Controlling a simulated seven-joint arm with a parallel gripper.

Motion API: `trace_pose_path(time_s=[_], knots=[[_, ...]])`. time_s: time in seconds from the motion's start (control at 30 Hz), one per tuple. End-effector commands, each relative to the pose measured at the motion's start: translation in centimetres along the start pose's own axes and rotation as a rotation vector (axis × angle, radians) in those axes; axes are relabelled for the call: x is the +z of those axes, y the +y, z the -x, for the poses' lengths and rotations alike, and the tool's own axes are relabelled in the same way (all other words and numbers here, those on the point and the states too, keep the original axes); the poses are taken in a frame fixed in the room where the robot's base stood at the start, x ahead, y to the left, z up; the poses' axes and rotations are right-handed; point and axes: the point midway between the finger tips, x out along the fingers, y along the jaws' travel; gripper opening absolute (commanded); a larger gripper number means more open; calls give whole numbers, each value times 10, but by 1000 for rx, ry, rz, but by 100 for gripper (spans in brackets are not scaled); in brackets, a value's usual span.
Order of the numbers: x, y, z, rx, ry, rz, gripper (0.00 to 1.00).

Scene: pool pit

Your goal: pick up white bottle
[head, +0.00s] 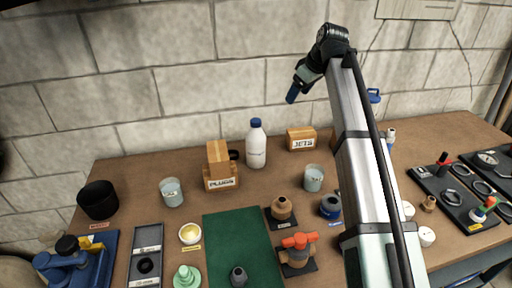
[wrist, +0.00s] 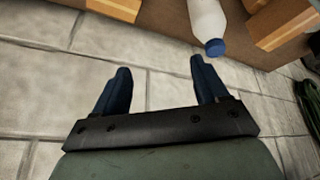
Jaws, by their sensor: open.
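The white bottle (head: 256,146) with a blue cap stands upright at the back of the brown table, near the block wall. It also shows in the wrist view (wrist: 207,20), cap toward me, at the top edge and partly cut off. My gripper (head: 291,97) is up in front of the wall, above and to the right of the bottle in the head view. In the wrist view my gripper (wrist: 158,72) has its two blue fingers spread apart with nothing between them. The bottle lies beyond the fingertips, toward the right finger, apart from it.
A box labelled PLUGS (head: 220,183) stands left of the bottle, and a box labelled JETS (head: 301,139) stands to its right. A glass beaker (head: 314,178) is in front on the right. A green mat (head: 240,235) lies at the front. The block wall (head: 150,60) is close behind.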

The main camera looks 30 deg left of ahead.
Motion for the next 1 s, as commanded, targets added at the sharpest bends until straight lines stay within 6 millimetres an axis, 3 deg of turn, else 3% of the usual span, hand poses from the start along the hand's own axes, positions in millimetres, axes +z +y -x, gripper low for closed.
trace_pose_path(time_s=[0.03,0.1,0.3,0.47,0.8,1.0], knots=[[-14,-21,-1,-29,-11,31,73],[-28,-44,-1,-61,-26,64,73],[-47,-83,0,-116,-54,119,73],[-49,-92,-9,-127,-60,128,73],[-45,-98,-64,-126,-60,127,73],[-44,-99,-82,-124,-59,127,73]])
